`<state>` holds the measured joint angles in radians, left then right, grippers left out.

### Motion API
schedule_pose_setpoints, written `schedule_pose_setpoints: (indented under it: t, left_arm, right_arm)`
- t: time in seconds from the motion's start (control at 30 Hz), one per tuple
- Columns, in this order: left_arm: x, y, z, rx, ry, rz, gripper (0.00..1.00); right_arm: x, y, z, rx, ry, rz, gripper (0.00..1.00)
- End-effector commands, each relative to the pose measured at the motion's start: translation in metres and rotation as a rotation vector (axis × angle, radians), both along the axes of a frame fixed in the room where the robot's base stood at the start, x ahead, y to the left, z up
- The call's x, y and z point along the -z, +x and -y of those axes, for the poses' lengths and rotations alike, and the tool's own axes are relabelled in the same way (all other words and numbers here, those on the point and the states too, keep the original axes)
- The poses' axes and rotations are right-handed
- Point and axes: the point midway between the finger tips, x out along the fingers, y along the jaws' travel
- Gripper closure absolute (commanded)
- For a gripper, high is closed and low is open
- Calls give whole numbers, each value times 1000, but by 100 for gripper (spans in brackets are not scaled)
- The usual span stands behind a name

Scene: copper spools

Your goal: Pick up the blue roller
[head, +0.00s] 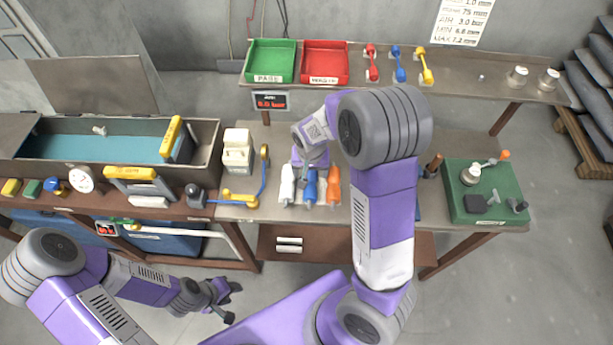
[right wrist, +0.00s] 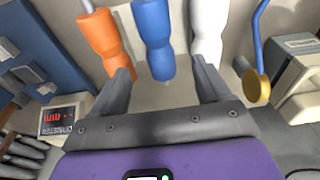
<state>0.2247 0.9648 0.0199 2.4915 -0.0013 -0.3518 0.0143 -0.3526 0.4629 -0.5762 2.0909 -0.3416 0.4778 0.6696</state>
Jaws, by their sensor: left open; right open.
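The blue roller (head: 310,188) lies on the bench between a white roller (head: 288,184) and an orange roller (head: 333,187). My right gripper (right wrist: 163,72) is open and empty above these rollers. In the right wrist view, the blue roller (right wrist: 153,38) shows between its two fingers, with the orange roller (right wrist: 103,40) at the left finger and the white one (right wrist: 209,30) at the right finger. I cannot tell how far the fingertips are above it. In the head view my right arm partly hides the spot. My left gripper (head: 231,302) is open and empty, low in front of the bench.
A blue cable with a yellow end (head: 263,172) and a white-beige box (head: 238,153) stand left of the rollers. A green mat (head: 484,213) with tools lies right. The back shelf holds a green tray (head: 270,60), a red tray (head: 325,62) and red, blue and yellow pieces.

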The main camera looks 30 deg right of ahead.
Motion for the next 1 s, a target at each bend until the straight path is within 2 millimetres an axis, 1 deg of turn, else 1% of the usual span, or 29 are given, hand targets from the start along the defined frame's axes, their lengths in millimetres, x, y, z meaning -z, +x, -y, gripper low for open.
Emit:
schedule_pose_setpoints:
  t: [0.03,0.17,0.3,0.4,0.5,0.7,0.87,1.0]
  left_arm:
    - [2,0,0,0,0,0,57]
    - [3,0,0,0,0,1,57]
    - [5,1,0,0,0,1,57]
    - [6,1,0,0,0,1,57]
    - [7,1,0,0,0,1,57]
    - [6,1,0,0,0,1,57]
    - [6,1,0,0,0,1,57]
    - [6,1,0,0,0,1,57]
  right_arm:
    - [8,0,0,0,0,-4,24]
    - [24,-2,-1,-1,-1,-5,24]
    - [46,-4,-1,-1,-1,-4,24]
    - [57,-1,0,-1,0,-2,24]
    - [61,0,0,-2,0,-1,24]
    - [60,0,0,-1,1,0,24]
    - [60,0,0,-1,1,0,48]
    - [60,0,0,-1,1,0,70]
